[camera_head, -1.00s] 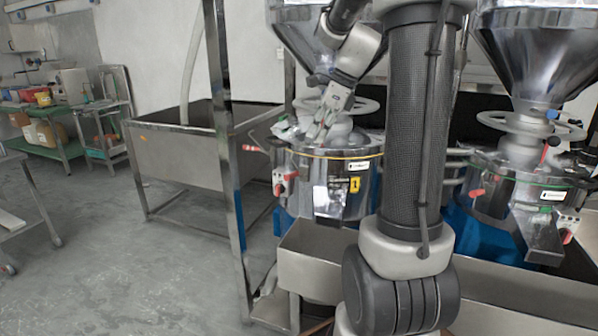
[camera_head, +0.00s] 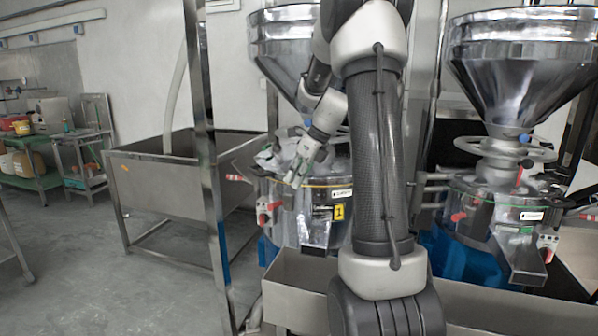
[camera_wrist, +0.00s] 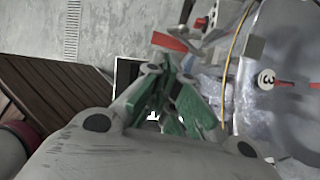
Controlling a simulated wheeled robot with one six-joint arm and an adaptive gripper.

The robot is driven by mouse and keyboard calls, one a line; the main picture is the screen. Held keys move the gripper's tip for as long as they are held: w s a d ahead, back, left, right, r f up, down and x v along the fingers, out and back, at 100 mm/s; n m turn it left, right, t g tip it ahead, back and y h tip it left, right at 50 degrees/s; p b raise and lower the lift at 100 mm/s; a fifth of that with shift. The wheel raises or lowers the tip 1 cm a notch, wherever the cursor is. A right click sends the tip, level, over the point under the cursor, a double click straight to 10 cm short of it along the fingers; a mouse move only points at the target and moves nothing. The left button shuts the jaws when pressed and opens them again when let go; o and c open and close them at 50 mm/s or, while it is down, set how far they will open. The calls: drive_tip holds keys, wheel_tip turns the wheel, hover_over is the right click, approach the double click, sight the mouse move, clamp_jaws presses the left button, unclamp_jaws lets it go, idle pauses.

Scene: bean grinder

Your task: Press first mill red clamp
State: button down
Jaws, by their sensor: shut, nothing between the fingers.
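The first mill (camera_head: 312,222), a steel body with a yellow ring and a yellow "1" tag, stands at the centre-left in the head view. A small red part that looks like its red clamp (camera_head: 262,218) is on its left front. In the wrist view a red lever (camera_wrist: 170,42) shows at the top, just beyond my fingers. My gripper (camera_head: 293,178) is over the left upper side of the mill, above the red part. Its green-padded fingers (camera_wrist: 175,90) are shut and empty. Contact with the lever cannot be made out.
A steel post (camera_head: 212,190) stands left of the mill, with a steel tank (camera_head: 165,185) behind it. A trough (camera_head: 300,285) lies below the mill. The second mill (camera_head: 495,215) stands on the right. My arm hides the first mill's right side.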

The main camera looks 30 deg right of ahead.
sight(282, 200)
drive_tip(key=x, duration=0.8)
drive_tip(key=shift+w+a+f, duration=0.1)
drive_tip(key=shift+f, duration=0.1)
